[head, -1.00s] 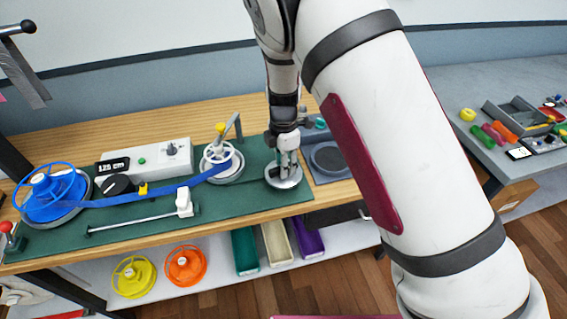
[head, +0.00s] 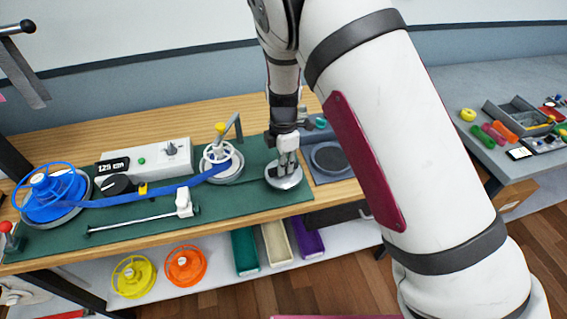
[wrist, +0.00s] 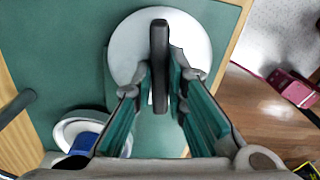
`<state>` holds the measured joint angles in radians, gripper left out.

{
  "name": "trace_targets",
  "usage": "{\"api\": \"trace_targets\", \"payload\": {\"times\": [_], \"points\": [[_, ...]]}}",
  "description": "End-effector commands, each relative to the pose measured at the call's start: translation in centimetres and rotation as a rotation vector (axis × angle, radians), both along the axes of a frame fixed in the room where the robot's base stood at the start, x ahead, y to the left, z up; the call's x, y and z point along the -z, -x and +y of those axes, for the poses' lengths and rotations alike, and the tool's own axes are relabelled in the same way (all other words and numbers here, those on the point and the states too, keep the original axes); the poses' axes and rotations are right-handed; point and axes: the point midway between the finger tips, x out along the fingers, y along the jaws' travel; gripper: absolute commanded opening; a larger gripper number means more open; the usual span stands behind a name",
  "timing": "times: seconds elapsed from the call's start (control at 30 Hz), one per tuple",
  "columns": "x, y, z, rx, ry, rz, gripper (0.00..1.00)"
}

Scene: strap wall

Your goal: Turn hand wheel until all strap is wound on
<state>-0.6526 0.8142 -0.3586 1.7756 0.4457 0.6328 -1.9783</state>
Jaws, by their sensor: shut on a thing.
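The hand wheel is a pale grey disc (head: 284,181) at the right end of the green mat, with a dark upright handle (wrist: 159,65) in the wrist view. My gripper (head: 287,163) points down over the disc and is shut on the handle, one finger on each side. Blue strap (head: 135,198) runs from the large blue reel (head: 55,190) at left to the small white reel (head: 221,153) left of the hand wheel. Some blue strap shows on that reel. My gripper partly hides the disc.
A grey box with a display (head: 114,165) stands behind the strap. A white block (head: 184,203) on a thin rod lies in front. A grey tray (head: 328,160) is close right of the hand wheel. Yellow and orange reels (head: 186,265) sit on the lower shelf.

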Motion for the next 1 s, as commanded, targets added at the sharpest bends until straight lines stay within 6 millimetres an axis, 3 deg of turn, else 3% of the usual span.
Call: {"api": "trace_targets", "payload": {"times": [1.0], "points": [[-0.03, -0.13, -0.03, 0.906, -0.002, -0.003, 0.00]]}}
